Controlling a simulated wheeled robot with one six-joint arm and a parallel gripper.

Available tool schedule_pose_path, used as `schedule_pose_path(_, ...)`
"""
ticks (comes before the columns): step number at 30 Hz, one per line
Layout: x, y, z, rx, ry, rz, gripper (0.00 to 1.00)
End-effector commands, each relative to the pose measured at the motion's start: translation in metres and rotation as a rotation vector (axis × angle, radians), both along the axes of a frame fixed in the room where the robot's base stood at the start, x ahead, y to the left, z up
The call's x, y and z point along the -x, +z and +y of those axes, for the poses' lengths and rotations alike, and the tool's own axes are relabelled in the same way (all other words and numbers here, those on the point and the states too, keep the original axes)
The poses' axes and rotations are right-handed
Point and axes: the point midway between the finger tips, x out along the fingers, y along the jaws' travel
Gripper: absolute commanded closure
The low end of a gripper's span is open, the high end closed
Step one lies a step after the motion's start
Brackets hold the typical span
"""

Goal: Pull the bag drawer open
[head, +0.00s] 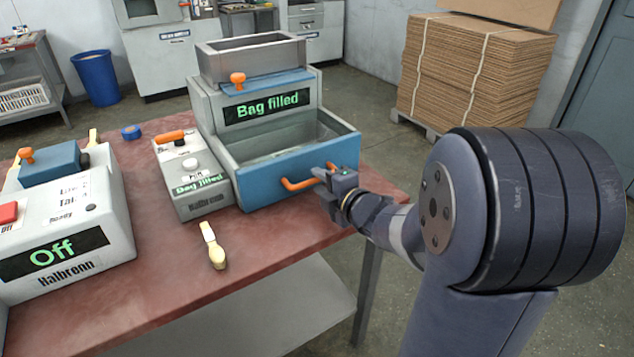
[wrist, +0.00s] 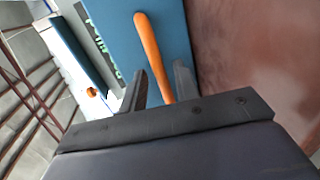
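The bag drawer (head: 295,167) is a blue-fronted drawer low on the grey bag machine (head: 209,117). It stands out from the machine, and its open top shows a pale lining inside. Its orange bar handle (head: 300,184) is on the front and also shows in the wrist view (wrist: 149,50). My gripper (head: 325,182) is at the right end of the handle. In the wrist view its two dark fingers (wrist: 159,88) stand apart, one on each side of the handle, with a gap showing on the left. The handle's near end is hidden by the gripper.
The machine's screen reads "Bag filled". A small control box (head: 190,180) stands left of the drawer. A press marked "Off" (head: 60,240) is at the left. Stacked cardboard (head: 475,75) stands behind right.

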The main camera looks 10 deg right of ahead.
Motion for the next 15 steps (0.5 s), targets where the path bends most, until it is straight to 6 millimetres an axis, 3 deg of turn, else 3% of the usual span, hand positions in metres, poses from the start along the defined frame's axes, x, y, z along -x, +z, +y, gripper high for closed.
schedule_pose_path(6,-0.019,-0.005,0.006,0.0,0.0,0.001,0.7)
schedule_pose_path(15,-0.022,-0.004,0.007,0.0,-0.001,0.0,0.7)
